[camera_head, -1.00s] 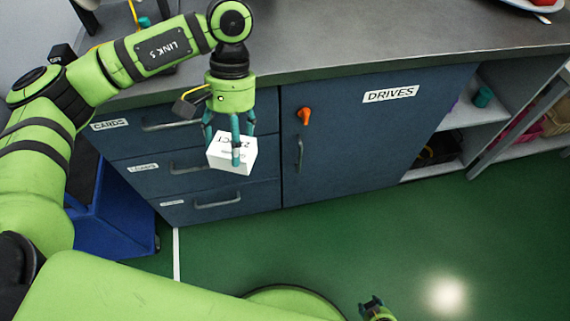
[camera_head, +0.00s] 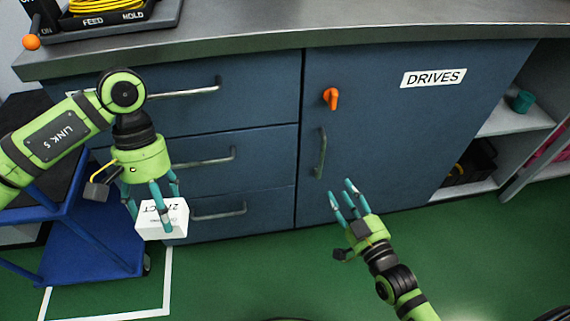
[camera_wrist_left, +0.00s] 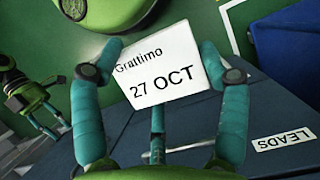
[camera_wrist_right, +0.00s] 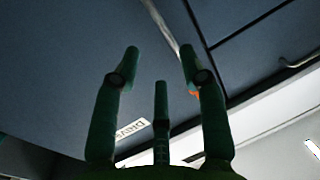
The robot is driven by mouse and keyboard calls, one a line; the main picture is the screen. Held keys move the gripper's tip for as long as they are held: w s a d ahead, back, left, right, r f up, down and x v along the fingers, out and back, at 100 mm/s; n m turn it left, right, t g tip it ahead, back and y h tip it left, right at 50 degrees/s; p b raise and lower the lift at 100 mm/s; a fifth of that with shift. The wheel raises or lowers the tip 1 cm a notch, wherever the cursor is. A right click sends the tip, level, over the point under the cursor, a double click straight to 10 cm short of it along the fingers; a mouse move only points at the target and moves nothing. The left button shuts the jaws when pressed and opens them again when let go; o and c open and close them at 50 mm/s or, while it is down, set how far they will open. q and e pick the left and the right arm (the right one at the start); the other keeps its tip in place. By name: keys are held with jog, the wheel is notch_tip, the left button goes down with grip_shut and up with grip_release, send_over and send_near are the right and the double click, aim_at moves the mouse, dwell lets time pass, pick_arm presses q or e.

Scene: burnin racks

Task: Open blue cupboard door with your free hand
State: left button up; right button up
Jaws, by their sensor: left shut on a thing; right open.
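The blue cupboard door (camera_head: 385,140) is shut, with a "DRIVES" label (camera_head: 433,78) at its upper right. An orange latch (camera_head: 331,98) sits near its upper left edge, above a vertical metal handle (camera_head: 320,153). My right gripper (camera_head: 343,192) is open and empty, in front of the door's lower part, just below and right of the handle. In the right wrist view the handle (camera_wrist_right: 160,25) lies ahead between the open fingers. My left gripper (camera_head: 158,205) is shut on a white box (camera_head: 172,219), whose face reads "Grattimo 27 OCT" in the left wrist view (camera_wrist_left: 160,75).
Drawers with bar handles (camera_head: 205,161) are left of the door. A blue cart (camera_head: 95,245) stands at the left. Open shelves (camera_head: 515,120) are right of the door. A grey worktop (camera_head: 270,30) runs above. Green floor (camera_head: 250,275) in front is clear.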

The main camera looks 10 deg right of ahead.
aim_at(322, 160)
pick_arm(q)
notch_tip(322, 160, down, 2)
jog(key=shift+f+b, duration=0.15)
jog(key=shift+b, duration=0.9)
pick_arm(e)
jog(key=x, duration=1.1)
jog(key=shift+w+a, duration=0.15)
jog(key=shift+w, duration=0.25)
grip_shut()
